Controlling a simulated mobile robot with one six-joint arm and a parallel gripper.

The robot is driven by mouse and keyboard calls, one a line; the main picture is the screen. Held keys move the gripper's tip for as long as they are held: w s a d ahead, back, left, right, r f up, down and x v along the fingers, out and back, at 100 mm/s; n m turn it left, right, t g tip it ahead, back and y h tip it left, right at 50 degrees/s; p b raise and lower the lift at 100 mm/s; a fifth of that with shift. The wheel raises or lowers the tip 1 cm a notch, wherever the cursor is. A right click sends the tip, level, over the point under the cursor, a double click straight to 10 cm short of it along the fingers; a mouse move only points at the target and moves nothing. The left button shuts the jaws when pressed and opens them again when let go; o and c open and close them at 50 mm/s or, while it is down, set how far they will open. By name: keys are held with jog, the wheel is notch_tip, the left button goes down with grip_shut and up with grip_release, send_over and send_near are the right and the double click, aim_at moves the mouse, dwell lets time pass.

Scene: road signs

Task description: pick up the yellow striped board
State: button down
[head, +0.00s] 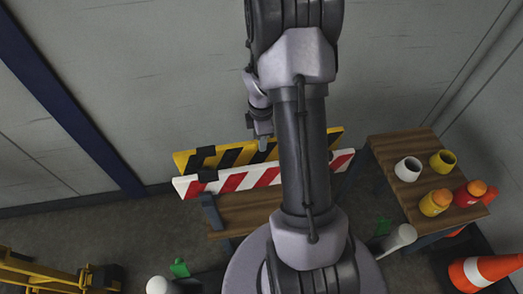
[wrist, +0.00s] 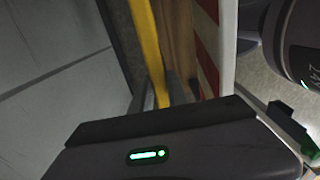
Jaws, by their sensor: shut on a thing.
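The yellow striped board (head: 241,155), yellow with black diagonal stripes, stands upright behind a red and white striped board (head: 232,181) in the head view. My gripper (head: 264,144) is at the top edge of the yellow board, near its middle. In the wrist view the yellow board (wrist: 148,42) runs edge-on between my fingers (wrist: 162,97), which are shut on it. The red and white board (wrist: 207,45) is beside it, apart from the fingers. My arm hides part of both boards in the head view.
A wooden bench (head: 240,212) stands at the boards. A wooden table (head: 400,210) at right holds a white cup (head: 408,169), a yellow cup (head: 443,161), and yellow and red jars. An orange cone (head: 485,271) lies at lower right. The wall is close behind.

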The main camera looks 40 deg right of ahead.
jog(key=shift+r, duration=0.1)
notch_tip(320, 180, up, 10)
jog(key=p, duration=0.4)
jog(key=shift+p, duration=0.35)
dwell(0.4)
